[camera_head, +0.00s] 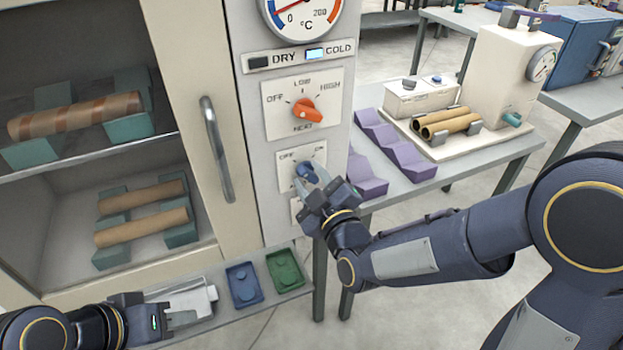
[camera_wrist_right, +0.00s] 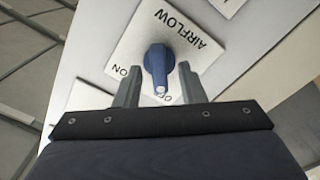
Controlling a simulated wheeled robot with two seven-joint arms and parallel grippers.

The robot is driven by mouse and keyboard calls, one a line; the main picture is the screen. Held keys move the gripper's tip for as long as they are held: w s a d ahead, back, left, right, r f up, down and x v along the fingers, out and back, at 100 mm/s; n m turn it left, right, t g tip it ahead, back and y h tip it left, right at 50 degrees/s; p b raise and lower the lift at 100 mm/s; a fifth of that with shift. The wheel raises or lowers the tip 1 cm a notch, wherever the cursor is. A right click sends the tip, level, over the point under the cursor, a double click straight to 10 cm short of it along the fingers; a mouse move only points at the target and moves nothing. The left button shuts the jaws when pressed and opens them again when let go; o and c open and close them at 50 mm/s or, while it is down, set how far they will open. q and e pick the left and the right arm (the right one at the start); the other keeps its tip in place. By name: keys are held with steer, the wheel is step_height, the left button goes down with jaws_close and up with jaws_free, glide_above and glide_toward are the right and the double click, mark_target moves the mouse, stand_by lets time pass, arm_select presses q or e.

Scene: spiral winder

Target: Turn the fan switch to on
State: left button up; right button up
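The fan switch is a blue knob (camera_head: 306,171) on a white plate (camera_head: 288,172) marked OFF and ON, on the oven's front panel. In the right wrist view the plate reads AIRFLOW, and the blue knob (camera_wrist_right: 157,66) has its white-dotted end towards OFF. My right gripper (camera_head: 312,182) is at the plate. In the wrist view the right gripper (camera_wrist_right: 158,84) is open, one finger on each side of the knob, with gaps visible. My left gripper (camera_head: 190,318) is low at the left, over the shelf; its finger gap is unclear.
An orange heat knob (camera_head: 306,110) and a dial (camera_head: 301,12) sit above the switch. The open oven holds brown tubes (camera_head: 142,226). A door handle (camera_head: 216,148) is to the left. Blue (camera_head: 244,284) and green (camera_head: 285,270) trays are below; purple stands (camera_head: 396,146) are right.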

steer(key=shift+c, duration=0.3)
jaws_close()
